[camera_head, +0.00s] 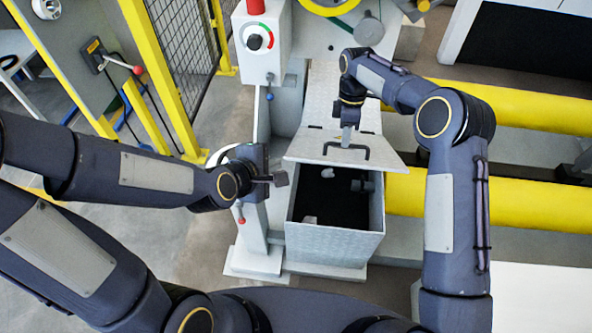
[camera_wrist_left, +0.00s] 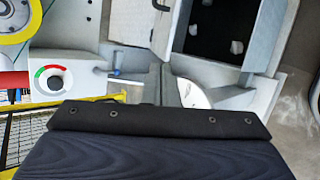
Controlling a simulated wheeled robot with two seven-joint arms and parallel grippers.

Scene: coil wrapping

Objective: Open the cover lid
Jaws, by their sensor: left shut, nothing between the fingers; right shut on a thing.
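The cover lid (camera_head: 308,148) is a light grey plate with a dark bar handle (camera_head: 366,153). It is tilted up at the back of a grey box (camera_head: 333,244), and the front of the box lies open onto a dark inside. My right gripper (camera_head: 346,142) is shut on the lid handle from above. My left gripper (camera_head: 281,179) is shut and empty, just left of the box opening and apart from the lid.
A control post with a dial and red top (camera_head: 260,42) stands left of the lid. A red-knobbed lever (camera_head: 240,212) is beside the box. Yellow rollers (camera_head: 510,105) lie to the right. A yellow-framed mesh fence (camera_head: 185,50) is at the left.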

